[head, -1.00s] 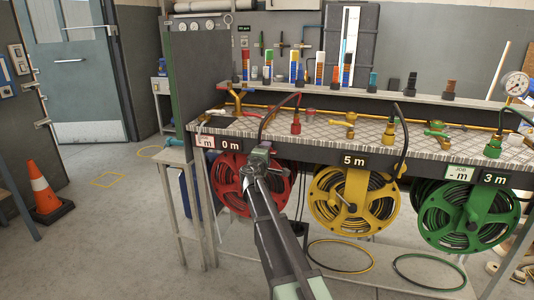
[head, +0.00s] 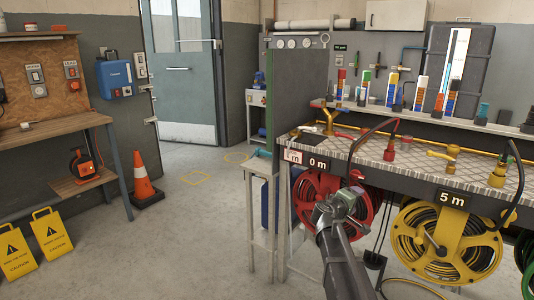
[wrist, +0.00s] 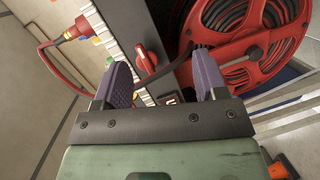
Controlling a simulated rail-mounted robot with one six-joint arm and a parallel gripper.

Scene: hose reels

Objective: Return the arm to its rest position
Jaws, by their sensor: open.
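My gripper (head: 343,205) is in front of the red hose reel (head: 311,190), at the reel's right side in the head view. The gripper's fine detail is small there. In the wrist view my gripper (wrist: 162,74) shows two purple-grey fingers spread wide apart, with nothing held between them. The red reel (wrist: 282,28) fills the upper right of the wrist view, beyond the right finger. My arm covers part of the reel's right side in the head view.
The bench (head: 405,160) with a patterned top carries valves and bottles above the reels. A yellow reel (head: 405,245) hangs to the right. A small side table (head: 262,166) stands left of the bench. An orange cone (head: 143,184) stands on the left floor. Open floor lies between.

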